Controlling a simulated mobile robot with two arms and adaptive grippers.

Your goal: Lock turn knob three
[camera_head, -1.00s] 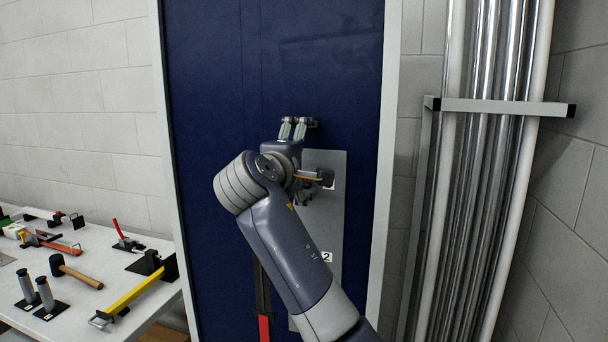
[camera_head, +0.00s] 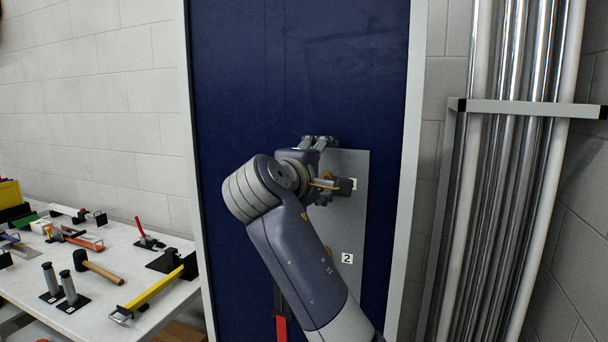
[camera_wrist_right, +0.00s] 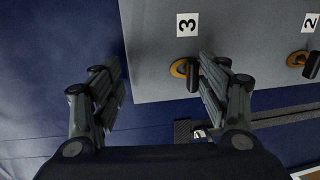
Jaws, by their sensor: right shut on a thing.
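Turn knob three (camera_wrist_right: 193,76) is a black knob on a brass-coloured base, below the label 3 in the right wrist view. It sits on a grey plate (camera_head: 350,220) on a dark blue door. My right gripper (camera_head: 318,142) is at the plate's upper left in the head view. In the wrist view my right gripper (camera_wrist_right: 160,65) has its right finger close against the knob; a gap shows between the knob and the left finger. In the head view my wrist and arm hide most of the knob. My left gripper is not in view.
Turn knob two (camera_wrist_right: 311,65) is right of knob three in the wrist view; its label 2 (camera_head: 347,259) shows below my wrist in the head view. A white table (camera_head: 190,290) with several tools stands left. Metal pipes (camera_head: 510,190) stand behind a bracket at right.

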